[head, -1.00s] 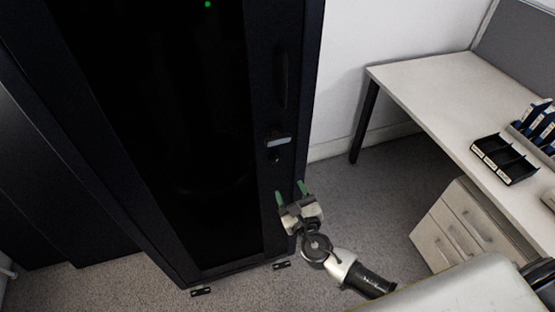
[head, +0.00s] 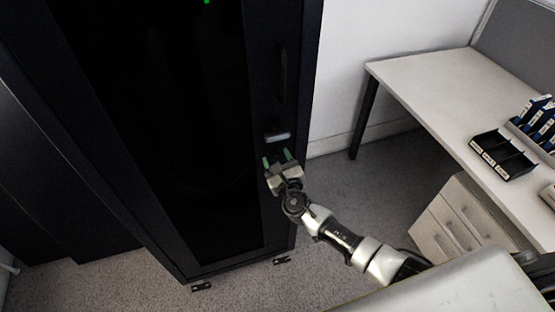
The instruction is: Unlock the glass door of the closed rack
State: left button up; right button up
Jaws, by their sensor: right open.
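The closed rack is a tall black cabinet with a dark glass door (head: 165,130). A dark vertical handle (head: 283,75) is on the right part of the door frame. Below it is a small grey lock piece (head: 277,137). My right gripper (head: 277,161) is open, its two green-tipped fingers pointing up just below the lock piece. The part of the lock under the grey piece is hidden behind the gripper. I cannot tell whether the fingers touch the door. My left gripper is not in view.
A white desk (head: 455,105) stands at the right with a black compartment tray (head: 502,156) and blue binders (head: 535,120) on it. A drawer unit (head: 465,222) is under it. Grey carpet (head: 350,190) lies free between rack and desk.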

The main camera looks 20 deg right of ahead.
jog(key=c, duration=0.9)
jog(key=m+b, duration=0.2)
jog(key=m, duration=0.1)
jog(key=shift+f, duration=0.15)
jog(key=m+b, duration=0.3)
jog(key=m, duration=0.2)
jog(key=shift+m+b, duration=0.3)
jog(key=m+b, duration=0.2)
jog(key=m, duration=0.2)
jog(key=m+b, duration=0.1)
jog(key=m, duration=0.4)
jog(key=shift+m, duration=0.3)
jog(key=o, duration=0.9)
